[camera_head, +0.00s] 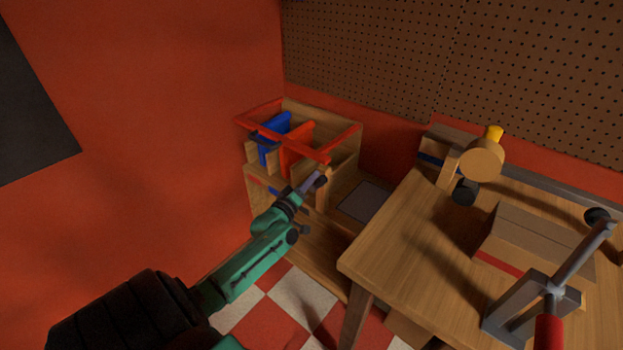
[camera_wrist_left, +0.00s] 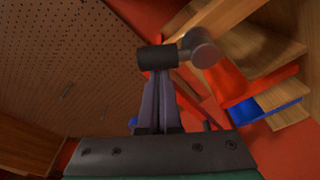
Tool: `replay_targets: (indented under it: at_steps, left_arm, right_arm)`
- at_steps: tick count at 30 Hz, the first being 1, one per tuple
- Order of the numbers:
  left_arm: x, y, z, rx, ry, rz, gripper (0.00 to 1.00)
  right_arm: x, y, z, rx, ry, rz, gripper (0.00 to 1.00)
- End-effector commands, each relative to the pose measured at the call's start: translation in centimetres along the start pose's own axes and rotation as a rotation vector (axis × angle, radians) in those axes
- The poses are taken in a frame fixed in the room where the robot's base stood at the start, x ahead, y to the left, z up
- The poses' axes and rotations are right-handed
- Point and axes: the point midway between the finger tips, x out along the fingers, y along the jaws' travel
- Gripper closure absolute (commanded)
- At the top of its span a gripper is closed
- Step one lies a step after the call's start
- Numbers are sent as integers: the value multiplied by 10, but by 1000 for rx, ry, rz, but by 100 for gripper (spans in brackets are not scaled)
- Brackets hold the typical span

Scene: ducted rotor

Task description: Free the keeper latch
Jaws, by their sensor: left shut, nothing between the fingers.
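My left gripper (camera_head: 311,184) reaches from the lower left to the front of a wooden housing (camera_head: 345,152) with red bars and blue panels. In the left wrist view, its two grey-violet fingers (camera_wrist_left: 160,90) are closed together with nothing held between them. A dark cylinder (camera_wrist_left: 157,58) lies across their tips, joined to a grey round knob (camera_wrist_left: 200,48); I cannot tell whether the fingers touch it. This may be the keeper latch, but I cannot tell for certain. A dark knob (camera_head: 321,180) also shows at the fingertips in the head view. My right gripper is not in view.
A wooden table (camera_head: 400,245) stands to the right, holding a fixture with a round wooden disc (camera_head: 482,160), a grey-brown block (camera_head: 530,240) and a grey bracket with a red-handled lever (camera_head: 548,330). A grey plate (camera_head: 366,202) lies between the housing and the table.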

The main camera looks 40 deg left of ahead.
Motion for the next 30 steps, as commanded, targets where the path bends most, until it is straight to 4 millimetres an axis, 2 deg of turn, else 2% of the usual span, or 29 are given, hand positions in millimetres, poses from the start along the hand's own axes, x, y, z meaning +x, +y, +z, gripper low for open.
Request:
replay_targets:
  at_steps: [20, 30]
  left_arm:
    - [-1, 2, 6, 105, -1, 14, 100]
    - [-2, 4, 15, 264, -2, 37, 100]
  right_arm:
    - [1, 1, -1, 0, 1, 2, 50]
    - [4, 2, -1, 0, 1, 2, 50]
